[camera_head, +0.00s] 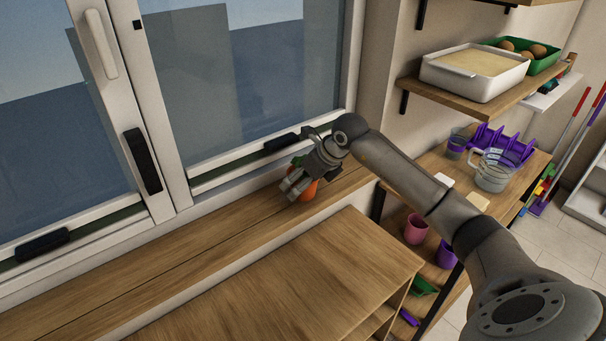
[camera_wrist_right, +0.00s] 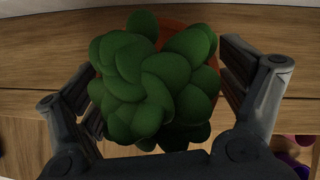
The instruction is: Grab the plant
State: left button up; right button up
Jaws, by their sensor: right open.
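The plant is a cluster of rounded green leaves in an orange pot (camera_head: 308,188) on the wooden window ledge. In the head view my right gripper (camera_head: 291,187) covers most of it. In the right wrist view the green plant (camera_wrist_right: 155,80) fills the middle, with part of its orange pot behind the leaves. My right gripper is open, with one finger on each side of the foliage. The left finger is close to the leaves or touching them; I cannot tell which. My left gripper is not in view.
The window frame (camera_head: 190,190) stands right behind the ledge (camera_head: 110,272). A wooden cabinet top (camera_head: 290,275) in front is clear. At the right, a shelf (camera_head: 455,95) holds a white tub (camera_head: 474,72), and a lower counter holds a glass jug (camera_head: 493,172) and a purple rack (camera_head: 505,146).

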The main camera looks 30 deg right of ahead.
jog(key=shift+f, duration=0.15)
jog(key=c, duration=1.2)
jog(key=shift+w, duration=0.1)
jog(key=shift+c, duration=0.5)
